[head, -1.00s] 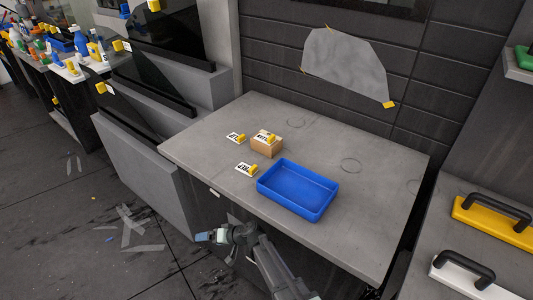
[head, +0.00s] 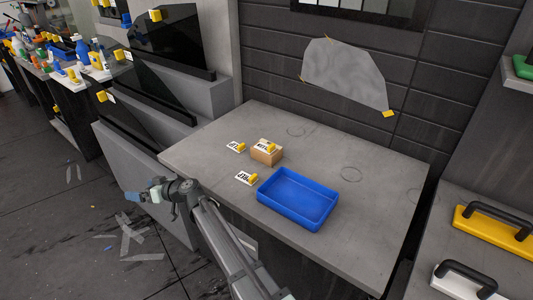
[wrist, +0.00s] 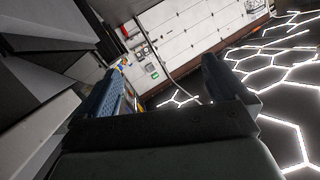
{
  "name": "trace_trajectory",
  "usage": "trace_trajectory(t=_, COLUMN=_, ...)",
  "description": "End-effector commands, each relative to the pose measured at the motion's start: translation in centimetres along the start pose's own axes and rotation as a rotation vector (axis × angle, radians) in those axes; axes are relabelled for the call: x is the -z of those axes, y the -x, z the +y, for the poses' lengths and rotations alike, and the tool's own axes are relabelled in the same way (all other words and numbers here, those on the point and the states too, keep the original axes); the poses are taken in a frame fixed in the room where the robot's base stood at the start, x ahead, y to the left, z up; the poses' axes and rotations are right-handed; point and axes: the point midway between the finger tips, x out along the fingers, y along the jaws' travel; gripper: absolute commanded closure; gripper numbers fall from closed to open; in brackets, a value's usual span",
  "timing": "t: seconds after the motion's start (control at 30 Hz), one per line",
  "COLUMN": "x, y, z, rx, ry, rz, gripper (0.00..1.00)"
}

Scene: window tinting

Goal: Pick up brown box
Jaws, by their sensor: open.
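The brown box (head: 267,157) sits on the grey table, with a white label card and a yellow piece on its top. It stands behind the blue tray, towards the wall. My gripper (head: 135,197) is off the table's left edge, over the floor, well apart from the box and pointing left. In the wrist view my gripper (wrist: 170,95) has its two fingers spread wide with nothing between them. The box does not show in the wrist view.
A blue tray (head: 296,198) lies on the grey table (head: 375,180) close to the box. Two label cards with yellow pieces, one left of the box (head: 236,146) and one in front (head: 246,178), lie flat. The table's right side is clear. Dark glass panels (head: 172,38) stand at the left.

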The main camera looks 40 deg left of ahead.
Motion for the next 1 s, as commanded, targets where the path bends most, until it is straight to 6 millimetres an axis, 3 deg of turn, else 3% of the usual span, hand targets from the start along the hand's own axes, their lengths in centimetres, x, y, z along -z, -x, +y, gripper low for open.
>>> trace_trajectory(t=0.27, x=2.0, y=1.0, z=1.5, rx=0.017, ry=0.126, rz=-0.148, gripper=0.00)
trace_trajectory(t=0.47, x=3.8, y=3.5, z=4.2, rx=-0.005, ry=0.240, rz=-0.349, gripper=0.00)
trace_trajectory(t=0.87, x=8.9, y=13.7, z=12.4, rx=-0.216, ry=0.349, rz=-0.828, gripper=0.00)
trace_trajectory(t=1.0, x=11.6, y=19.4, z=16.4, rx=-0.309, ry=0.299, rz=-0.971, gripper=0.00)
